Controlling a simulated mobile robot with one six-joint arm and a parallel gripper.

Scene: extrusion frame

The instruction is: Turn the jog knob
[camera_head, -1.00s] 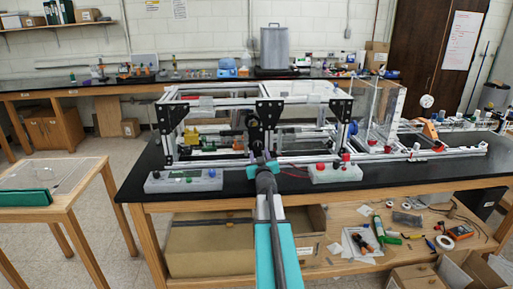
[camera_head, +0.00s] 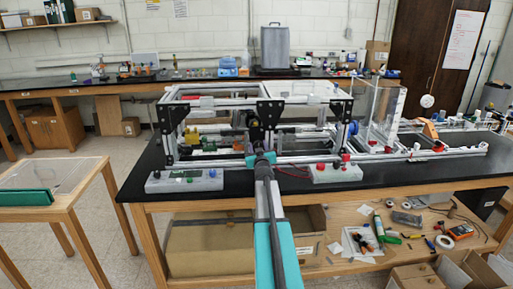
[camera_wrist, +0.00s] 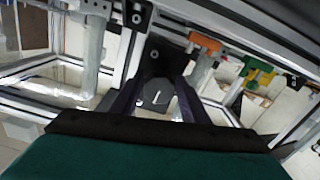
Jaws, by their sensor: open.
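The jog knob (camera_wrist: 157,97) is a dark grey, faceted knob with a short white pointer mark on its face. It shows in the middle of the wrist view, in front of a black plate. My gripper (camera_wrist: 158,100) is open, with one dark finger on each side of the knob. I cannot tell whether either finger touches it. In the head view my gripper (camera_head: 260,150) is at the front of the extrusion frame (camera_head: 205,100), low in front of its middle black bracket. My arm and wrist hide the knob there.
A grey control box (camera_head: 185,181) stands on the black bench at left, and another box with red buttons (camera_head: 335,173) at right. Frame bars surround my gripper. An orange part (camera_wrist: 205,44) and a green part (camera_wrist: 258,70) sit to the right in the wrist view.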

